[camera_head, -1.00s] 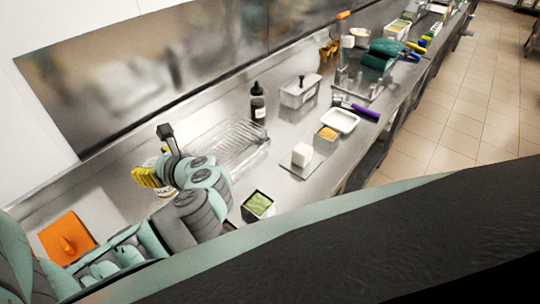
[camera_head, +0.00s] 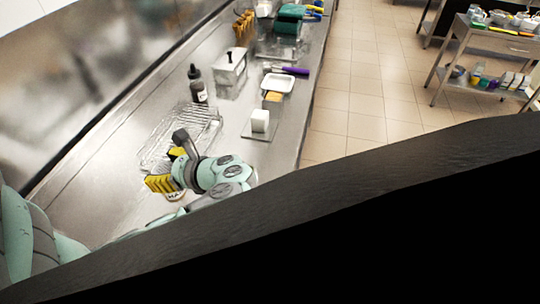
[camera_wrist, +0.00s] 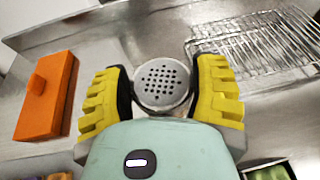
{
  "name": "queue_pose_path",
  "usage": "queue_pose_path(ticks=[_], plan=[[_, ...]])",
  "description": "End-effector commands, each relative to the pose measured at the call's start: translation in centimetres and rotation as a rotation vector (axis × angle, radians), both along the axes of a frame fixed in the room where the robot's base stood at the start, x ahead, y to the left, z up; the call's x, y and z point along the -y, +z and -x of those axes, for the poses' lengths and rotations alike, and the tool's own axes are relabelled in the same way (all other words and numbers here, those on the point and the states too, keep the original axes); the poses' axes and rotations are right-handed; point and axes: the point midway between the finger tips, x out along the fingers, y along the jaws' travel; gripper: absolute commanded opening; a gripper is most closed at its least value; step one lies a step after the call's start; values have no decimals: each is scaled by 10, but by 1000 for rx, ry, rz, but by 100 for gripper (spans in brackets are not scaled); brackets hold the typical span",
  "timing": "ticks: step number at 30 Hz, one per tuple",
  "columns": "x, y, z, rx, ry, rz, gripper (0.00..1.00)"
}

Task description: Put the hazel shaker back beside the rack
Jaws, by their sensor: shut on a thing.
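The hazel shaker (camera_head: 174,195) is a pale container with a dark-lettered label, only partly visible below my gripper in the head view. Its round perforated metal lid (camera_wrist: 162,83) shows in the wrist view between the yellow fingers. My gripper (camera_wrist: 162,95) is shut on the shaker, one finger on each side; it also shows in the head view (camera_head: 170,180). The wire rack (camera_head: 180,133) lies on the steel counter just beyond my gripper, and in the wrist view it lies to the right (camera_wrist: 260,48). Whether the shaker touches the counter is unclear.
An orange lidded block (camera_wrist: 47,95) lies left of the shaker. A dark bottle (camera_head: 197,85) and a metal bin (camera_head: 230,72) stand behind the rack. A white block (camera_head: 260,121) stands to its right. Bare counter (camera_head: 100,160) shows left of the rack.

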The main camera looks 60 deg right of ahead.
Motion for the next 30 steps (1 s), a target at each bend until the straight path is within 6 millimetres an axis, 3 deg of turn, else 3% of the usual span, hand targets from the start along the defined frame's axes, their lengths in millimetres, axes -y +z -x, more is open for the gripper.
queue_pose_path(ticks=[6, 14, 18, 30], plan=[[-14, -7, -32, 3, 1, 0, 21], [-27, -11, -60, 2, 2, 1, 21], [-41, -10, -88, 1, 10, -4, 21], [-48, -14, -109, -2, 1, -3, 21]])
